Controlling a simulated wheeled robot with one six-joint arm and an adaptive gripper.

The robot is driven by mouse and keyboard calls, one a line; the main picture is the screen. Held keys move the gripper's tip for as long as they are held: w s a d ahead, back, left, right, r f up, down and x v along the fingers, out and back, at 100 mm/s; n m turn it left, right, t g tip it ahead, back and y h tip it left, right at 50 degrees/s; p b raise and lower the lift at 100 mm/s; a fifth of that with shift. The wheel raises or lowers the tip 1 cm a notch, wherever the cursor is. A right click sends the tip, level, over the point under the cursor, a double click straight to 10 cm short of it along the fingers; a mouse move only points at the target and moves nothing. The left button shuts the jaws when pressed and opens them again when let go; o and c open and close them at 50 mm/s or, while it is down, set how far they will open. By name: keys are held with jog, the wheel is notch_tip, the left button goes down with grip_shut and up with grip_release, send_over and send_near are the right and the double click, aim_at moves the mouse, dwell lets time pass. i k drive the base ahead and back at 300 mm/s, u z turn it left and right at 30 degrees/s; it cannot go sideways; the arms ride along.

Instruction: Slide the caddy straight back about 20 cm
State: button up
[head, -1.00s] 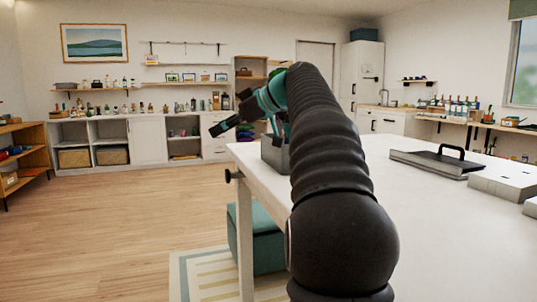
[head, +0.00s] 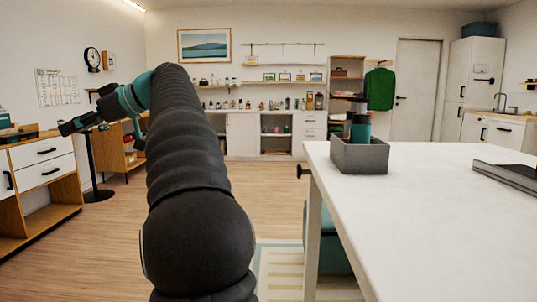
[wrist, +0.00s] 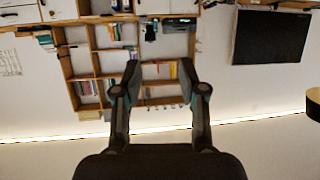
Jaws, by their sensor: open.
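The caddy (head: 358,157) is a grey open box with a teal and dark bottle-like item (head: 360,127) standing in it. It sits on the white table (head: 440,220), near its far left corner in the head view. My gripper (head: 66,128) is well left of the caddy, off the table and apart from it, pointing left. In the wrist view my gripper (wrist: 159,72) has its two fingers spread with nothing between them. The caddy is not visible in the wrist view.
A knob (head: 303,171) sticks out at the table's left edge. A teal box (head: 331,240) is under the table. The tabletop around the caddy is clear. A wooden drawer unit (head: 40,180) stands at far left.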

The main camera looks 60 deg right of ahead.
aim_at(350, 159)
jog(key=u, duration=0.3)
jog(key=i, duration=1.65)
jog(key=z, duration=4.1)
